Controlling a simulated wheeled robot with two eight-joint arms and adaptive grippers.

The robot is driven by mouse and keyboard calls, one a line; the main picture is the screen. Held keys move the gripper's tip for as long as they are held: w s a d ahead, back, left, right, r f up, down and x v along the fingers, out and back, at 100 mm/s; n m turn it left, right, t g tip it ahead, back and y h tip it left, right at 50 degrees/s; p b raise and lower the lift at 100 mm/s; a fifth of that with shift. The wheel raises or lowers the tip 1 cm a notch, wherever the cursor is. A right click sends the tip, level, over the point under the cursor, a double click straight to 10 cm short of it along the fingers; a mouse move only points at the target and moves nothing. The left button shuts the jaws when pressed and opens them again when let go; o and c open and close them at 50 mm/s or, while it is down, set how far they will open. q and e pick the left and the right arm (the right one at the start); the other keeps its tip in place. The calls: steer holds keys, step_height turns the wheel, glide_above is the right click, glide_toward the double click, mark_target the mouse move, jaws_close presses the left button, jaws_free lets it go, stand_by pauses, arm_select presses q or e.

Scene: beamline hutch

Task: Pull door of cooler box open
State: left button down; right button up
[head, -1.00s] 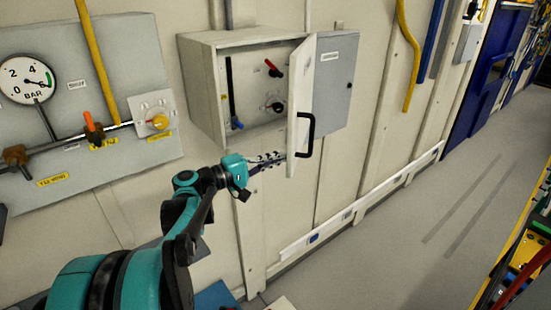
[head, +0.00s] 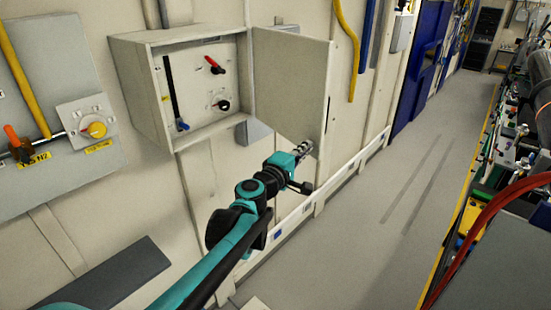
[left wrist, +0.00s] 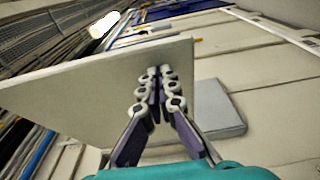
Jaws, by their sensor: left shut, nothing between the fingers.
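The cooler box (head: 135,95) is an open-fronted pale cabinet on the wall in the head view. Its door (head: 292,82) stands swung wide open to the right, its inner face toward me. The door panel (left wrist: 95,85) also fills much of the left wrist view. The door's black handle is hidden in both views. My left gripper (head: 306,147) is shut and empty at the door's lower outer corner. In the left wrist view its closed fingertips (left wrist: 158,84) overlap the panel near one edge; I cannot tell whether they touch it. My right gripper is not in view.
Inside the cabinet are a red-handled switch (head: 214,65) and a black knob (head: 222,104). A grey wall box (head: 255,131) shows partly behind the door. A gas panel with a yellow knob (head: 96,129) is at left. The floor (head: 385,215) is clear at right.

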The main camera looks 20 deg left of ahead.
arm_select(q)
steer(key=d+b+x, duration=0.1)
steer(key=x, duration=0.7)
steer(key=s+d+b+x, duration=0.1)
steer(key=d+x, duration=0.1)
steer(key=x, duration=0.6)
steer(key=shift+w+d, duration=0.3)
steer(key=shift+d, duration=0.05)
